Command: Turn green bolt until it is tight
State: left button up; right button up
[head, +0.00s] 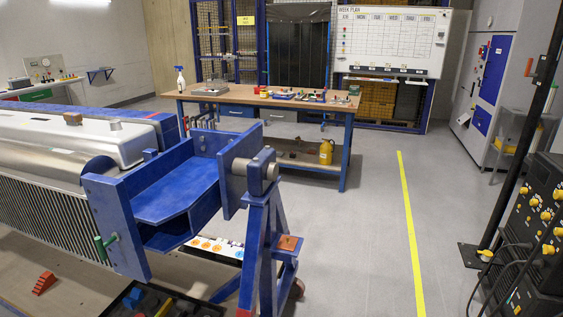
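The green bolt (101,247) sits low on the near end of the blue jig frame (118,225), beside the ribbed metal part. It is small in the head view, and I cannot tell how far in it is. The blue jig holds a large silver, ribbed workpiece (55,215) and rests on a blue stand (258,245) at its right end. Neither of my grippers shows in the head view.
A red stepped block (44,283) lies below the workpiece. A dark tray (192,307) is at the bottom edge. A workbench (240,97) with tools stands behind. Black equipment with yellow knobs (540,215) is at right. The floor around the yellow line (409,230) is clear.

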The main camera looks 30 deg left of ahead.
aim_at(101, 245)
jog(key=u, duration=2.15)
